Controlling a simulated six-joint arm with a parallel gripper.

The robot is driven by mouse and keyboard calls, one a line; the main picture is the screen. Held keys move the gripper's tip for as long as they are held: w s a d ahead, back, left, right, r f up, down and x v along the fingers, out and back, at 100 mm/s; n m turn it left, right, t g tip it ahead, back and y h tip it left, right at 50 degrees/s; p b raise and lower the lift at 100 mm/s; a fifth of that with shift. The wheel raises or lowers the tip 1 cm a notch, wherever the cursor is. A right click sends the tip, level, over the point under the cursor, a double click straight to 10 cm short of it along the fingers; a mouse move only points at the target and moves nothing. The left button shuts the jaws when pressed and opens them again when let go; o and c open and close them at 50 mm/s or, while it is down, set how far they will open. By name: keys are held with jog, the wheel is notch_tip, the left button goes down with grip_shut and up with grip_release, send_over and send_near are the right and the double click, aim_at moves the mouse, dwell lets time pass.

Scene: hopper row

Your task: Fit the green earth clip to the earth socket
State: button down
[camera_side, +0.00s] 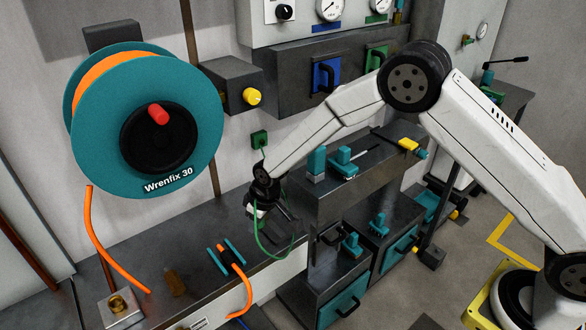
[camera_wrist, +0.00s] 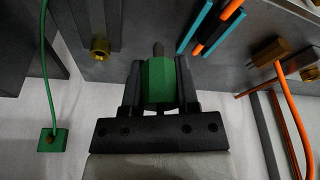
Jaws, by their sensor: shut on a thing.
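My gripper (camera_side: 260,212) hangs above the bench, pointing down. In the wrist view its two dark fingers (camera_wrist: 158,68) are shut on the green earth clip (camera_wrist: 158,86), a green block with a dark pin out of its far end. In the side view the clip is hardly visible at the gripper. A brass socket (camera_wrist: 100,50) on a dark upright block shows left of the clip in the wrist view, apart from it; it looks like the earth socket, but I see no label. A green lead (camera_side: 260,240) loops down below my gripper.
A green wall box (camera_side: 259,138) carries the green lead; it also shows in the wrist view (camera_wrist: 50,140). Teal strips (camera_side: 226,257) hold an orange cable. A teal reel (camera_side: 90,125) overhangs the bench.

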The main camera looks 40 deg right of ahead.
aim_at(247, 241)
jog(key=shift+w+a+f, duration=0.15)
jog(key=shift+w+f, duration=0.5)
jog(key=shift+f, duration=0.15)
jog(key=shift+w+a+f, duration=0.15)
jog(key=shift+w+f, duration=0.5)
jog(key=shift+f, duration=0.1)
jog(key=shift+w+a+f, duration=0.15)
jog(key=shift+w+f, duration=0.35)
jog(key=shift+f, duration=1.45)
jog(key=shift+f, duration=0.2)
jog(key=shift+c, duration=1.8)
grip_release()
jog(key=shift+r, duration=0.1)
